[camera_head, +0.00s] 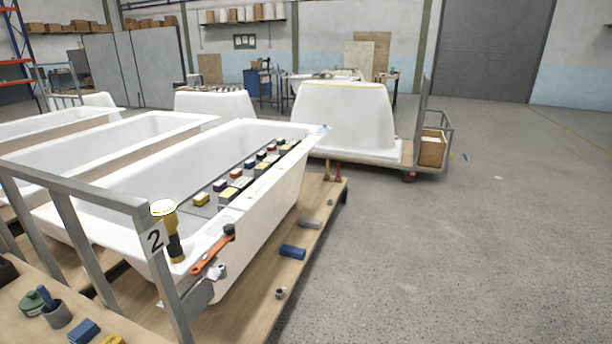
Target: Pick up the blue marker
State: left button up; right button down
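No thing in view is clearly a marker. A blue stick-like item (46,296) leans upright in a grey cup (57,316) on the wooden bench at the lower left; it could be the blue marker, but I cannot tell. A small blue item (465,157) lies on the floor at the right, too small to identify. A light-blue item (321,129) rests at the far corner of the near bathtub (262,212). Neither of my grippers is in view.
A grey metal frame (80,196) with a "2" tag stands before the tubs. A board with several coloured blocks (236,173) spans the near tub. A blue block (292,251) lies on the wooden pallet (318,203). The concrete floor at right is mostly clear.

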aim_at(41, 289)
jog(key=u, duration=0.1)
jog(key=k, duration=0.4)
jog(key=u, duration=0.6)
jog(key=k, duration=0.9)
jog(key=z, duration=0.25)
jog(key=i, duration=1.45)
jog(key=u, duration=1.05)
jog(key=i, duration=0.45)
jog(key=u, duration=0.45)
